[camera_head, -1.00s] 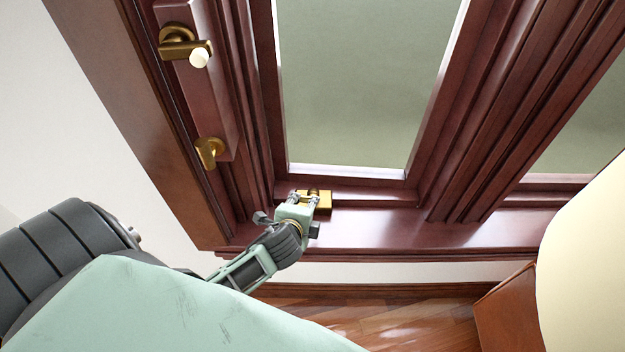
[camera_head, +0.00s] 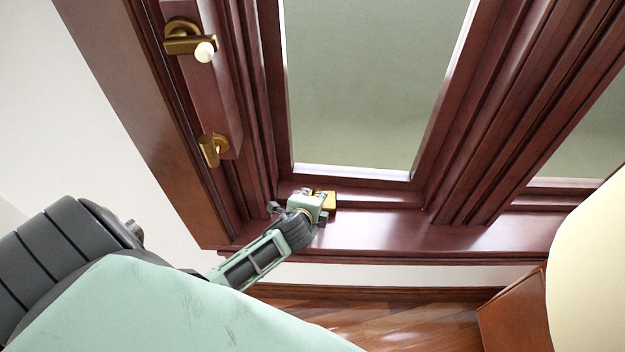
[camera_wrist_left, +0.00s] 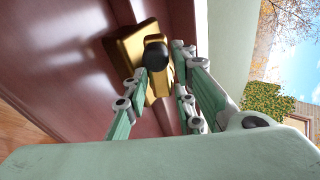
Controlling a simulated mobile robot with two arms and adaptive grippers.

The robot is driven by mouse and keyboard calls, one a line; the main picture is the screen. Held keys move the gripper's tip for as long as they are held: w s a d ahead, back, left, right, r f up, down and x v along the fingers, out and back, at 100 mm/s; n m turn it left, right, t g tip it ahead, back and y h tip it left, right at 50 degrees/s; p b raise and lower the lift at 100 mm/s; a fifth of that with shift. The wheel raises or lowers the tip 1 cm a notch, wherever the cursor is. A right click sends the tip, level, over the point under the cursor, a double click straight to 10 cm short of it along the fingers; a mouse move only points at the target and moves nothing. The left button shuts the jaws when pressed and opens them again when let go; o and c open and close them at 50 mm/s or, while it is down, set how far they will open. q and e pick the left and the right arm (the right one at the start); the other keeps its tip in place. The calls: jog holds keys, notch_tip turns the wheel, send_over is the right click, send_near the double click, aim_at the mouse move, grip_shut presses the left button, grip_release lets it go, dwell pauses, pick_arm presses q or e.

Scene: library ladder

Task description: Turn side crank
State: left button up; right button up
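A brass crank (camera_head: 187,42) with a white knob is mounted on the dark red wood side panel of the window frame, at the upper left of the head view. A second brass fitting (camera_head: 213,150) sits below it. Another brass fitting (camera_head: 330,199) is on the window sill, partly hidden by my left gripper (camera_head: 317,195). The left wrist view shows this fitting (camera_wrist_left: 128,48) with a black knob (camera_wrist_left: 156,54). My left gripper's fingers (camera_wrist_left: 160,68) stand apart on either side of the knob; contact is unclear. My right gripper is not visible.
The window pane (camera_head: 370,85) rises behind the sill (camera_head: 400,228). A cream rounded surface (camera_head: 600,270) and a brown wooden piece (camera_head: 515,310) are at the right. The sill to the right of my gripper is clear.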

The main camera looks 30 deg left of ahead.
pick_arm(q)
grip_shut()
jog(key=n, duration=0.3)
jog(key=shift+s+d+f+n+t+y+b, duration=0.1)
jog(key=shift+f+n+t+y+b, duration=0.1)
jog(key=shift+n+t+y+b, duration=0.15)
jog(key=shift+d+f+n+b, duration=0.1)
jog(key=shift+n+b, duration=0.65)
jog(key=shift+n, duration=1.5)
jog(key=shift+y, duration=0.25)
jog(key=shift+o, duration=2)
grip_release()
jog(key=shift+s, duration=0.1)
